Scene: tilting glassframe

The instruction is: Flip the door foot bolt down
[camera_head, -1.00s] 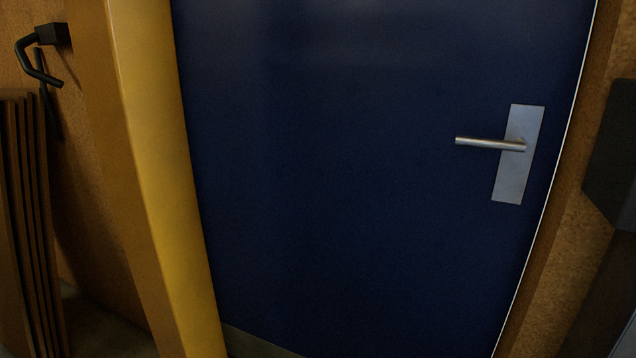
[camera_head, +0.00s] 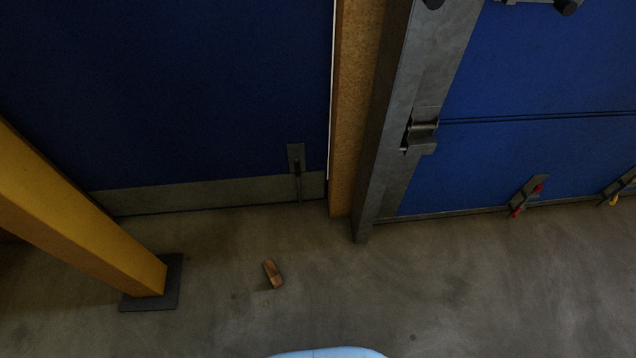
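The blue door (camera_head: 180,90) fills the upper left and has a grey kick plate (camera_head: 210,197) along its bottom. The door foot bolt (camera_head: 297,170) is a small dark grey plate with a thin bar, near the door's lower right corner. The bar reaches down over the kick plate toward the floor. It is too small and dark to tell whether its tip touches the floor. Neither of my grippers is in view.
A yellow post (camera_head: 90,215) stands at left on a dark base plate (camera_head: 165,290). A small brown wooden piece (camera_head: 273,274) lies on the concrete floor (camera_head: 430,285). A grey metal post (camera_head: 400,130) and blue panel (camera_head: 550,90) with red-handled latch (camera_head: 527,196) stand at right.

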